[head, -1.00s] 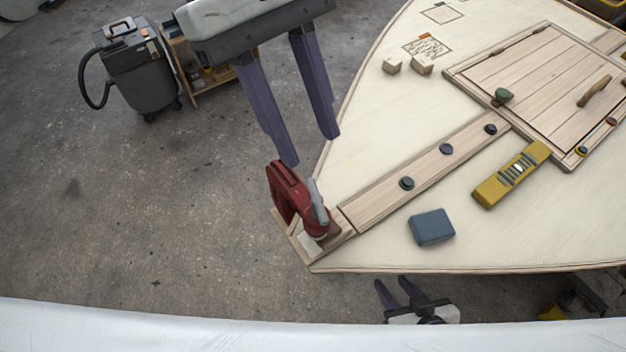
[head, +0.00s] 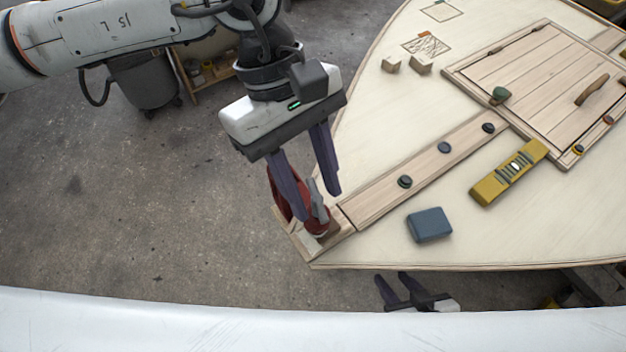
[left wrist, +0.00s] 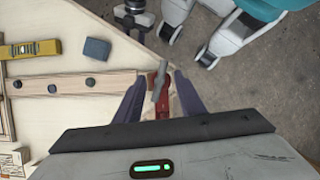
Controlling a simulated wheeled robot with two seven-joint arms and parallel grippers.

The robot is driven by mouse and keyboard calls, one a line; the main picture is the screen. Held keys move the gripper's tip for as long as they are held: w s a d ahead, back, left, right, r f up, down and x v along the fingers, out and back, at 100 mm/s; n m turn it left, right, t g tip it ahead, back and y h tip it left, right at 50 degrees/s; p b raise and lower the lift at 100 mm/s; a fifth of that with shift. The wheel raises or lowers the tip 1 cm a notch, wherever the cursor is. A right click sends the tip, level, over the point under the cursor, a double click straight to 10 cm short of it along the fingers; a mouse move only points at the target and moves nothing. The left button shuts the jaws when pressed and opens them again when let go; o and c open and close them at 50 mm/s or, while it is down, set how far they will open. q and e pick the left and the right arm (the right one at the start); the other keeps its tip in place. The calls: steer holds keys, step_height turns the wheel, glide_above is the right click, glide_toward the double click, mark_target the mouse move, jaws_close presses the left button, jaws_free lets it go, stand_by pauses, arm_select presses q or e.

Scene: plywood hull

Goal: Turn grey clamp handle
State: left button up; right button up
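The red clamp (head: 283,196) sits at the pointed tip of the plywood hull (head: 378,238), on a wooden block. Its grey handle (head: 317,202) stands up from the clamp and also shows in the left wrist view (left wrist: 160,80). My left gripper (head: 319,204) is open above the clamp. In the left wrist view the handle lies between its two spread purple fingers, with gaps on both sides. In the head view one finger covers part of the red clamp. My right gripper (head: 392,290) is low, beyond the hull's near edge, fingers apart and empty.
A wooden strip (head: 370,200) with several dark knobs runs from the tip to a plank hatch (head: 530,85). A blue block (head: 430,225) and a yellow level (head: 508,174) lie nearby. A grey vacuum (head: 145,80) stands on the floor at back left.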

arm_select(q)
jaws_close()
stand_by(1.2)
jaws_free()
steer(key=shift+r, duration=0.15)
steer(key=b+v, duration=0.1)
steer(key=v, duration=0.9)
